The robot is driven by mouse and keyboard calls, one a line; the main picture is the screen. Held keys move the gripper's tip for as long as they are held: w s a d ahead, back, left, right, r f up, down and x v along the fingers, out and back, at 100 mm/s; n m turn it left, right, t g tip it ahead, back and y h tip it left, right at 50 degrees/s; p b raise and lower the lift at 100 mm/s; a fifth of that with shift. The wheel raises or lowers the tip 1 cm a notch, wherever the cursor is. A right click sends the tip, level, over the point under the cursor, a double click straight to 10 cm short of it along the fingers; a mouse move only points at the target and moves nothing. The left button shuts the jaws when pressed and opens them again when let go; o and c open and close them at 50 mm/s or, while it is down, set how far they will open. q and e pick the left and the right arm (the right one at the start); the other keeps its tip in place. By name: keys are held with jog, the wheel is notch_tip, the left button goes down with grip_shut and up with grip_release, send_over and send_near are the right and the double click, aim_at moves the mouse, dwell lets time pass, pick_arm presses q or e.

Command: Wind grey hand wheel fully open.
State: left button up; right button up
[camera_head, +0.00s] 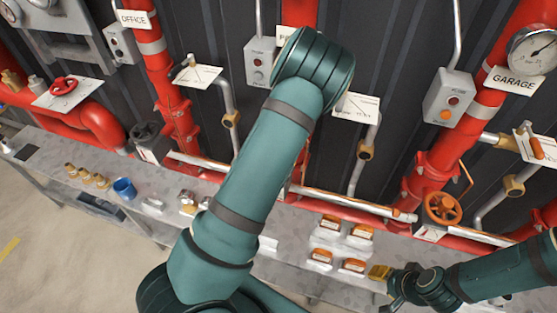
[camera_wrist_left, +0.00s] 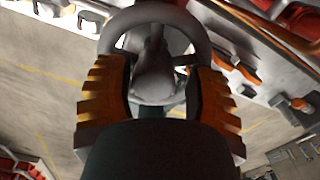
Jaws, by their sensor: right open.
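A grey hand wheel (camera_wrist_left: 155,72) shows large in the left wrist view, with its hub and spokes inside a round rim. My left gripper (camera_wrist_left: 157,75) has its two ribbed orange fingers on either side of the wheel, spread apart. Whether they press on the rim I cannot tell. In the head view my left arm hides its own gripper. A dark grey hand wheel (camera_head: 147,135) stands at the left in the head view, clear of both grippers; I cannot tell if it is the same kind of wheel. My right gripper (camera_head: 384,284) is open and empty, low at the right near the bench.
An orange wheel (camera_head: 443,208) sits on the right red pipe, a red wheel (camera_head: 63,86) at the left. Several orange-topped blocks (camera_head: 331,222) and a blue cup (camera_head: 124,188) stand on the bench (camera_head: 285,225). A gauge (camera_head: 532,50) and control boxes line the wall.

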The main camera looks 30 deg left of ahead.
pick_arm(q)
jog(key=shift+s+a+m, duration=0.1)
jog(key=shift+m, duration=0.3)
jog(key=m, duration=0.5)
jog(key=shift+s+m, duration=0.1)
jog(key=shift+m, duration=0.2)
jog(key=m, duration=0.9)
jog(key=shift+a+m+b, duration=0.1)
jog(key=shift+m+b, duration=0.3)
jog(key=shift+m, duration=1.2)
jog(key=m+b, duration=0.1)
jog(key=m, duration=0.4)
jog(key=shift+m, duration=0.3)
